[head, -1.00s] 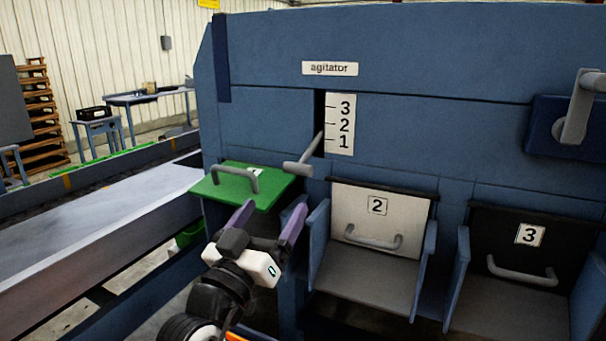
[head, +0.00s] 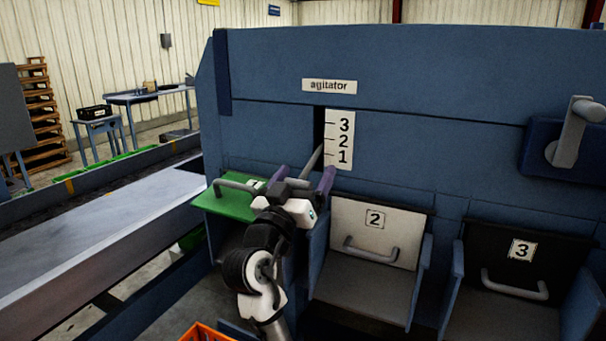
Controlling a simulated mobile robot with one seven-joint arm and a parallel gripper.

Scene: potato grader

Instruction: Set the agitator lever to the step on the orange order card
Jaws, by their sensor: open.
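The agitator lever (head: 312,164) sticks out of a dark vertical slot beside a white scale (head: 340,139) marked 3, 2, 1 from top to bottom. Its shaft leaves the slot low, near the 1 and 2 marks; I cannot tell exactly which step it is on. My gripper (head: 303,173) is open, with its purple fingers on either side of the lever's grey handle end. I cannot tell whether they touch it. The gripper partly hides the handle. A label "agitator" (head: 329,86) is above the scale. The orange order card is not in view.
Below are a green flap (head: 225,204), a white flap numbered 2 (head: 346,216) and a black flap numbered 3 (head: 477,236), each with a handle. Another grey lever (head: 572,135) is at right. An orange crate (head: 205,333) shows at the bottom edge.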

